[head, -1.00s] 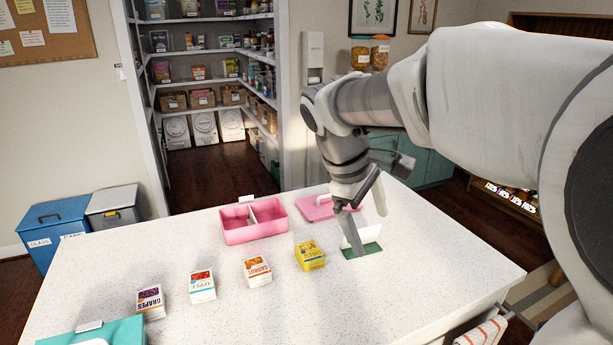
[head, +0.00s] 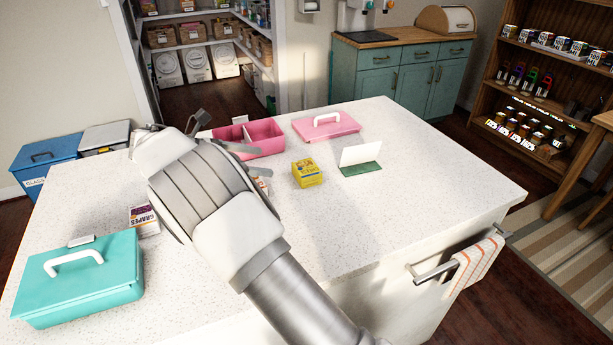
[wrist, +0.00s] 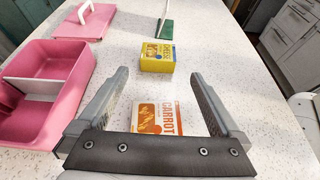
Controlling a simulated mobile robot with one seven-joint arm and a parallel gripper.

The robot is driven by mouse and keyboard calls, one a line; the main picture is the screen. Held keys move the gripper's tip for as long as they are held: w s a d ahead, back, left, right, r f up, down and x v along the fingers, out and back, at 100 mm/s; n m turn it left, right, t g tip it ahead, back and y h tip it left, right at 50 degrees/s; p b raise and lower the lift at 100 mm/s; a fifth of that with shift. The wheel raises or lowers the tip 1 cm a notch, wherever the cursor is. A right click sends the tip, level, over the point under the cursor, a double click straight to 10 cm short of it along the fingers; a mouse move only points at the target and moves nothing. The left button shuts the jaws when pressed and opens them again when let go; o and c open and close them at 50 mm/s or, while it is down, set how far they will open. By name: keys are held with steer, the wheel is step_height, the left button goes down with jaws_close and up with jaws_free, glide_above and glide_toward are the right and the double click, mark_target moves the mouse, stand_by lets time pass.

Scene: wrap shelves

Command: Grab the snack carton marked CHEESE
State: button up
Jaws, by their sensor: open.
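The yellow carton (head: 307,173) stands on the white speckled counter, right of my gripper (head: 264,161) in the head view. In the wrist view the yellow carton (wrist: 157,57) lies ahead of my open, empty fingers, and its small lettering appears to read CHEESE. A carton marked CARROT (wrist: 158,118) is nearer, between and below the fingers (wrist: 158,73). My arm hides most of it in the head view. Neither carton is held.
A pink open box (head: 263,140) with a divider and its pink lid (head: 326,126) lie behind. A green-based white card (head: 361,157) stands right. A GRAPES carton (head: 144,219) and a teal box (head: 80,280) are left. The counter's right side is clear.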

mark_target(308, 167)
steer(key=shift+w+f, duration=0.1)
steer(key=shift+f, duration=0.15)
steer(key=b+x, duration=0.2)
steer(key=x, duration=1.5)
steer(key=shift+w+b, duration=0.1)
steer(key=shift+b, duration=0.25)
steer(key=shift+a, duration=0.1)
steer(key=shift+c, duration=0.2)
steer(key=c, duration=1)
steer(key=shift+r, duration=0.15)
